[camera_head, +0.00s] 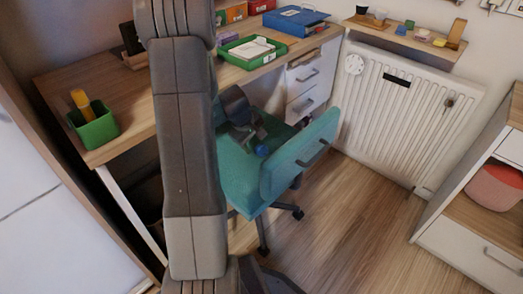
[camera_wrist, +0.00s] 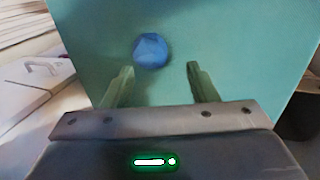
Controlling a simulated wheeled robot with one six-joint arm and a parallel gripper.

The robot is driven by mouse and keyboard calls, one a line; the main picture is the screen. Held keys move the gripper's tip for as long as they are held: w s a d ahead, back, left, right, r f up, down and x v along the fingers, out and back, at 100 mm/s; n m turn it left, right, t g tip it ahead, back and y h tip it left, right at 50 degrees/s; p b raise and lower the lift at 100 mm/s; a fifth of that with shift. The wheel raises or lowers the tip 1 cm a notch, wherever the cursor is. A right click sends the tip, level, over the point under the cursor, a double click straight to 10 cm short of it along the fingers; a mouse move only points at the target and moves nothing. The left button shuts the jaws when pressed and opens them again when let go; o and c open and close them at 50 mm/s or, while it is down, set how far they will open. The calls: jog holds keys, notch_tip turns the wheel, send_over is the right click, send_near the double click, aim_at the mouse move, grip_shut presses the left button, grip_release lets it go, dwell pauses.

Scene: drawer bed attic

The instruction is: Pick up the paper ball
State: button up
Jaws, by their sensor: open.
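A small blue faceted ball, which looks like the paper ball (camera_wrist: 151,51), lies on the teal seat of a chair (camera_wrist: 230,35). In the head view the same blue ball (camera_head: 262,150) sits on the chair seat (camera_head: 234,172), close to the chair's backrest. My gripper (camera_wrist: 158,72) is open and empty in the wrist view. Its two fingers point at the seat, and the ball shows between and just beyond the fingertips, nearer the left one. In the head view my gripper (camera_head: 243,128) is over the seat, beside the ball, partly hidden by my arm.
The chair's teal backrest (camera_head: 300,155) rises right of the ball. A wooden desk (camera_head: 135,80) with a green cup (camera_head: 95,126) and a green tray (camera_head: 252,52) stands behind. White drawers (camera_head: 305,82) and a radiator (camera_head: 400,105) are beyond. Wooden floor (camera_head: 350,220) is clear at right.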

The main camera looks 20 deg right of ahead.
aim_at(260, 146)
jog(key=shift+w+d, duration=0.15)
jog(key=shift+d, duration=0.2)
jog(key=b+x, duration=0.1)
jog(key=x, duration=0.1)
jog(key=b+x, duration=0.1)
jog(key=x, duration=0.2)
jog(key=shift+w+d, duration=0.2)
jog(key=shift+d, duration=0.2)
jog(key=c, duration=0.6)
